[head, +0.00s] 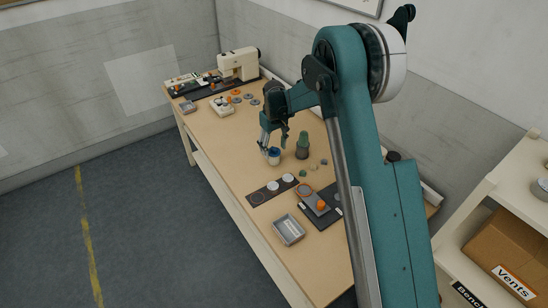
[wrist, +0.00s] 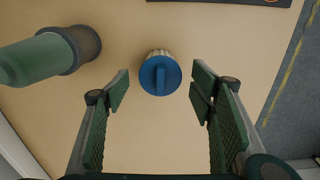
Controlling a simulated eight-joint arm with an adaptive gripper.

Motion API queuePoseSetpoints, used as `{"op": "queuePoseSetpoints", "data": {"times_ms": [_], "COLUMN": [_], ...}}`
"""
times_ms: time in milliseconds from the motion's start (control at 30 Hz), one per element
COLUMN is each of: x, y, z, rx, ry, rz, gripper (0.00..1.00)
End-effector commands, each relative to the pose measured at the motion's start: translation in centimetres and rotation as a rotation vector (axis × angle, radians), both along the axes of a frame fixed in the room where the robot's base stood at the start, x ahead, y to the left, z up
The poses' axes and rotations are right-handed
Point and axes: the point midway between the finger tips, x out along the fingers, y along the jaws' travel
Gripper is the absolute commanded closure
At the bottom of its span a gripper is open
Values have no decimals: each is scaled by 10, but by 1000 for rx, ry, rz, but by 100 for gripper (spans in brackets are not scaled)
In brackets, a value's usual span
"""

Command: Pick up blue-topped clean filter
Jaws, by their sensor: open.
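The blue-topped filter (wrist: 160,75) stands on the bench in the wrist view, its round blue top with a raised bar facing the camera and a pale ribbed side showing behind. In the head view it is a small white body with a blue top (head: 274,155). My gripper (wrist: 158,85) is open and empty, its green-padded fingers apart on the left and right of the filter. The filter lies near the fingertips, with gaps on both sides. In the head view my gripper (head: 270,148) is just above the filter.
A dark strip with white discs (head: 272,188), a grey tray (head: 288,230) and a sewing machine (head: 238,64) are on the bench.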

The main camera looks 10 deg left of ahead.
Motion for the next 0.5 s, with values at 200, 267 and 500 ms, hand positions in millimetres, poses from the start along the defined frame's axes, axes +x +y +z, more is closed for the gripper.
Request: {"op": "queuePoseSetpoints", "data": {"times_ms": [200, 267, 500], "x": [0, 0, 0], "y": [0, 0, 0], "z": [-2, -2, -9], "rx": [0, 0, 0], "ry": [0, 0, 0], "rz": [0, 0, 0], "gripper": [45, 45, 45]}}
